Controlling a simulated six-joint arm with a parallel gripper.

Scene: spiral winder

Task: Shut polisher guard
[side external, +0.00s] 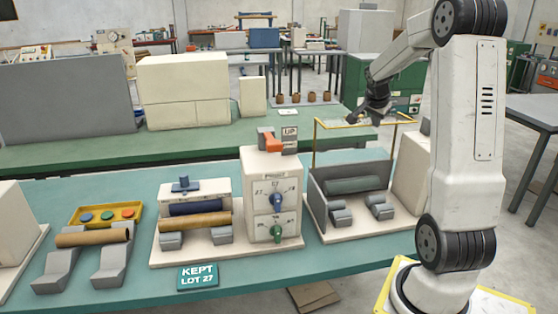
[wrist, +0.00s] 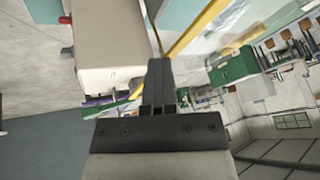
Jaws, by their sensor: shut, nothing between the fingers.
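The polisher (side external: 318,190) stands at the right of the teal bench, with a grey roller (side external: 355,185) above two grey blocks. Its guard (side external: 335,126), a clear panel in a yellow frame, is raised well above the roller, so the polisher's front is open. My gripper (side external: 362,119) is shut and empty, at the raised guard's panel. I cannot tell whether it touches it. In the wrist view the shut fingers (wrist: 158,85) lie close to a yellow frame bar (wrist: 195,28).
Left of the polisher stands a cream control box (side external: 262,170) with knobs and an orange lever (side external: 270,140) by an "UP" sign. A winder unit with a tan roll (side external: 195,221) and a "KEPT LOT 27" sign (side external: 197,277) are further left. A green bench (side external: 200,147) runs behind.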

